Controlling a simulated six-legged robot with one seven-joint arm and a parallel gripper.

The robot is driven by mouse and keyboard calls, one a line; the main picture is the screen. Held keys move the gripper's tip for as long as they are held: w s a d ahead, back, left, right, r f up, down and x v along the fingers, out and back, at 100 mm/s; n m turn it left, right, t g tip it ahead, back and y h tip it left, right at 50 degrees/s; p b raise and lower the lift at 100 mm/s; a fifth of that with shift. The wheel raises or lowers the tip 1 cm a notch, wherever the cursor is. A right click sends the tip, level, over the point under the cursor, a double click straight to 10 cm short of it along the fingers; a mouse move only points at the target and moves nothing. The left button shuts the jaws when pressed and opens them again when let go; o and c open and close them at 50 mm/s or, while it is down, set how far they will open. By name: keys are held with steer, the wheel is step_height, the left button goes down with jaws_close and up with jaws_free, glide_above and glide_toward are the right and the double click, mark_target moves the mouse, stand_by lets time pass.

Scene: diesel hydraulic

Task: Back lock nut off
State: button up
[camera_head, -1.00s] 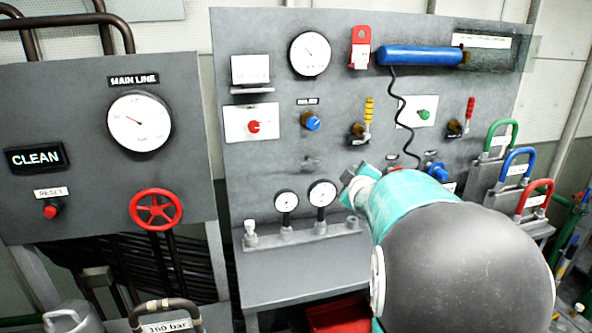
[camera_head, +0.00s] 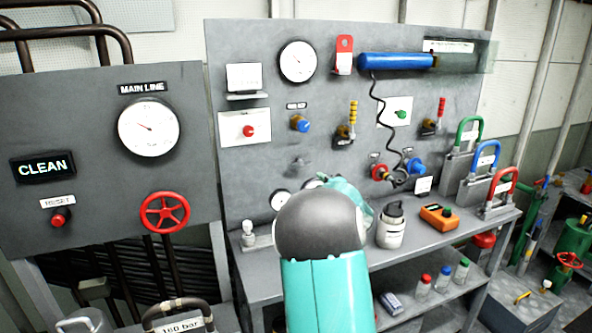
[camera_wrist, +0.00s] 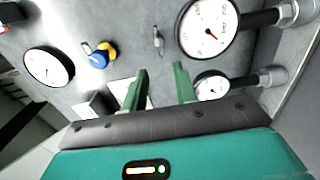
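A small grey metal fitting (camera_head: 298,165) sticks out of the panel below the blue knob; it may carry the lock nut, but it is too small to tell. In the wrist view this fitting (camera_wrist: 158,40) is ahead of my gripper, between and beyond the fingertips. My gripper (camera_wrist: 160,78) is open, with its two green fingers apart, nothing between them, and not touching the fitting.
Two gauges on a manifold (camera_wrist: 208,28) stand close to the right of my fingers. A blue knob (camera_wrist: 102,54) is to the left. A white bottle (camera_head: 391,226) and an orange meter (camera_head: 439,217) stand on the bench. Colored-handled locks (camera_head: 468,135) are at the right.

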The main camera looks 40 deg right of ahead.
mark_target(300, 162)
steer(key=x, duration=1.3)
steer(key=shift+w, duration=0.4)
steer(key=shift+r, duration=0.1)
jaws_close()
